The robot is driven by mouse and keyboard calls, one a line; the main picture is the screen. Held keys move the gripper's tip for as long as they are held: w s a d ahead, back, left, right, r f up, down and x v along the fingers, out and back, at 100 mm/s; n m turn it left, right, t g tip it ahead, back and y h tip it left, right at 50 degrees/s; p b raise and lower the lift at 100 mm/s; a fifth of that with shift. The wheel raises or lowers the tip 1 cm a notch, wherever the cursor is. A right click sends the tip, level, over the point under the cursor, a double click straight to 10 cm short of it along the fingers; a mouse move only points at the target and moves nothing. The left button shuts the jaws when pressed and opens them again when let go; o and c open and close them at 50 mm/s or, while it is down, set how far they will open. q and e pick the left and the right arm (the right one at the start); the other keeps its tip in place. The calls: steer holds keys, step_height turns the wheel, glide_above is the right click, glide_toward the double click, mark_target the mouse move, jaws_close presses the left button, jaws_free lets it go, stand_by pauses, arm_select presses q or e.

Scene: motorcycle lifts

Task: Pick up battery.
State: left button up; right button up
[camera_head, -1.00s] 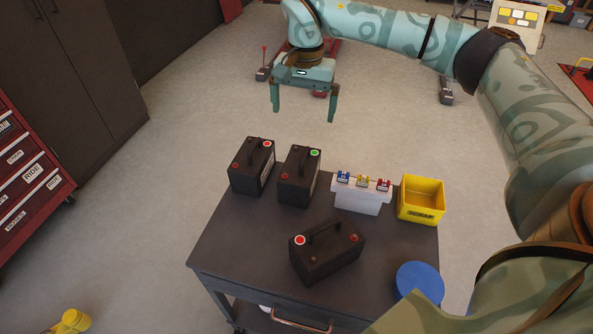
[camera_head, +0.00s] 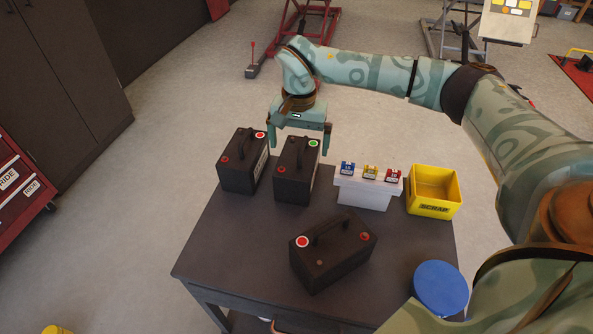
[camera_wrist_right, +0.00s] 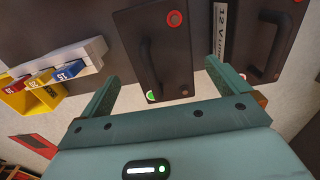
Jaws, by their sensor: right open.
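Three black batteries with top handles stand upright on a dark cart. The back middle battery (camera_head: 295,178) has a green dot. The back left battery (camera_head: 240,172) and the front battery (camera_head: 335,258) have red dots. My right gripper (camera_head: 299,144) is open and empty, pointing down at the far side of the green-dot battery. In the right wrist view, that battery (camera_wrist_right: 165,75) lies between the spread fingers (camera_wrist_right: 161,72), its green dot near the palm. A red-dot battery (camera_wrist_right: 268,45) is beside it. I cannot tell whether a finger touches anything. My left gripper is out of view.
A white box (camera_head: 365,193) with blue, yellow and red clamps and a yellow scrap bin (camera_head: 434,192) stand right of the batteries. A blue round lid (camera_head: 441,287) is at the front right. The cart top (camera_head: 230,240) is bare at front left.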

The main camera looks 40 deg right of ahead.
steer(key=f+b, duration=0.2)
steer(key=f, duration=0.3)
steer(key=shift+w, duration=0.2)
steer(key=shift+r, duration=0.15)
steer(key=shift+s, duration=0.1)
steer(key=c, duration=2)
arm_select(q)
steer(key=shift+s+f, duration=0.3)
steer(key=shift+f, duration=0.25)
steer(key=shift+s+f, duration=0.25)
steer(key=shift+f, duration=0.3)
arm_select(e)
steer(key=shift+r, duration=0.1)
